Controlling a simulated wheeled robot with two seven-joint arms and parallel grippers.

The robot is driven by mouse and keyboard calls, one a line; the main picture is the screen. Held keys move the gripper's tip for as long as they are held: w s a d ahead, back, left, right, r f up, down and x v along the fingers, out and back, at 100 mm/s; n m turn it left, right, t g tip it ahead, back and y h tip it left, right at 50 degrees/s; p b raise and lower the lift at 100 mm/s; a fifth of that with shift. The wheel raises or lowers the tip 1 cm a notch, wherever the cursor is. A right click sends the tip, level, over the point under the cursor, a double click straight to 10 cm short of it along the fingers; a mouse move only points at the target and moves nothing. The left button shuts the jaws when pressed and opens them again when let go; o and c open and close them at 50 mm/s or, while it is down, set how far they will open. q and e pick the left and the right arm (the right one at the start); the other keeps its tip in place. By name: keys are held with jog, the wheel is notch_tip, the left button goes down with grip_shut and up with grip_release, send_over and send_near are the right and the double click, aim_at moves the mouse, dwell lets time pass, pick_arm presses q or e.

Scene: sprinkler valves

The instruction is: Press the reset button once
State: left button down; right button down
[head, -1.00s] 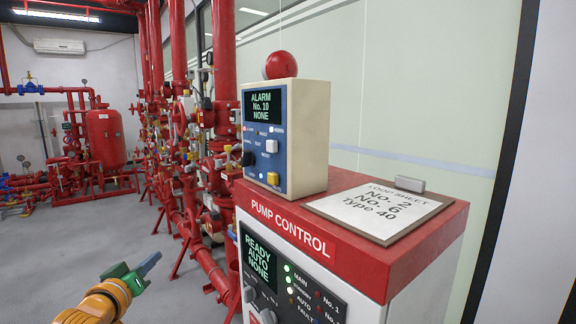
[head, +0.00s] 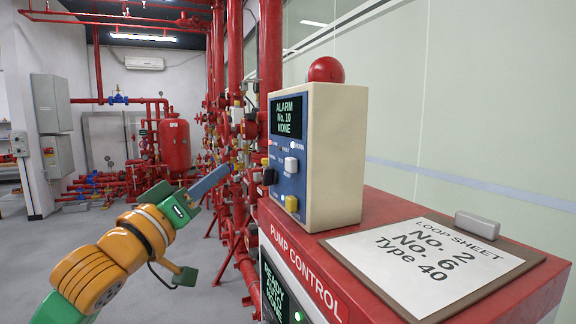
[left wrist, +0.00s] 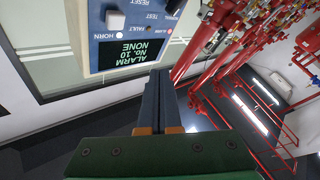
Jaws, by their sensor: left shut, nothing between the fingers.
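The alarm box (head: 335,160) is cream with a blue front panel and stands on the red pump control cabinet. Its panel carries a white button (head: 291,166), a yellow button (head: 291,203) and a dark knob (head: 269,177). In the left wrist view the panel shows upside down, and the white button (left wrist: 115,20) lies beside the word RESET, cut by the top edge. My left gripper (head: 228,169) is shut and empty, left of the panel and apart from it. Its closed fingers (left wrist: 159,74) point toward the display edge in the left wrist view. My right gripper is out of view.
The red cabinet (head: 390,210) bears a loop sheet on a clipboard (head: 430,262) right of the box. A red dome (head: 326,70) tops the box. Red pipes and valves (head: 215,110) stand behind my left gripper. Grey floor (head: 205,260) is open at the left.

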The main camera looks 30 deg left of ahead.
aim_at(286, 165)
pick_arm(q)
jog(key=w+d+p, duration=0.5)
jog(key=w+d, duration=0.1)
jog(key=w, duration=0.1)
jog(key=shift+p, duration=0.4)
jog(key=shift+w, duration=0.1)
dwell(1.6)
jog(key=shift+w+d, duration=0.3)
jog(key=shift+w+d+p, duration=0.5)
jog(key=shift+w+p, duration=0.1)
dwell(1.5)
jog(key=shift+s+a+f+b, duration=0.1)
jog(key=shift+s+a+b, duration=0.2)
jog(key=shift+s+a, duration=0.5)
